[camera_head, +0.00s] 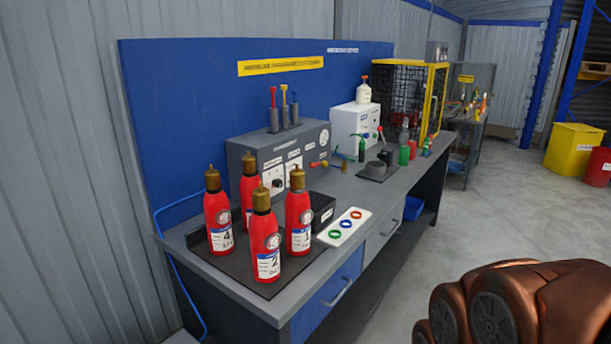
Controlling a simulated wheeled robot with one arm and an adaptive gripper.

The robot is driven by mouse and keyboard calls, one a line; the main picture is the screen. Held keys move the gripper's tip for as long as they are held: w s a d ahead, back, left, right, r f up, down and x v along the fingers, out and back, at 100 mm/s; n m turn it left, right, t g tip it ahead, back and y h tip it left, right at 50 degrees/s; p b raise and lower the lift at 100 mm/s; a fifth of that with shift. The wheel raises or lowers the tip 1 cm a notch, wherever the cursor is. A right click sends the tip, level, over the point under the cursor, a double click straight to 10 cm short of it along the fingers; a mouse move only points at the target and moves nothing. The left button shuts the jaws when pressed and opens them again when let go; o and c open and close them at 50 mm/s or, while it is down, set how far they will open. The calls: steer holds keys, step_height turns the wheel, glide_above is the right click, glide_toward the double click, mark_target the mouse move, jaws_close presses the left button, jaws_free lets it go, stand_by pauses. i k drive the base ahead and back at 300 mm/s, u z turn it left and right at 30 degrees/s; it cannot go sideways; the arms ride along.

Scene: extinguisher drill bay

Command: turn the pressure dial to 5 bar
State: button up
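A grey control box (240,160) stands on the workbench against the blue back panel. Its front carries a white panel with a dark round knob (277,183), a second white panel (296,167) beside it, and a round white gauge (324,137) at the upper right. I cannot tell which control is the pressure dial, and the markings and pointer are too small to read. The red extinguishers in front hide part of the box's lower front. My copper-coloured arm fills the lower right corner; my gripper is not in view.
Several red extinguishers with brass tops (265,245) stand on a dark mat at the near bench end. A white tray with coloured rings (341,226) lies to their right. A white box (355,124) and a yellow-framed cage (436,100) stand farther along. Floor (480,215) right of the bench is clear.

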mark_target(277, 182)
steer(key=z, duration=0.1)
steer(key=i, duration=1.3)
steer(key=u, duration=0.25)
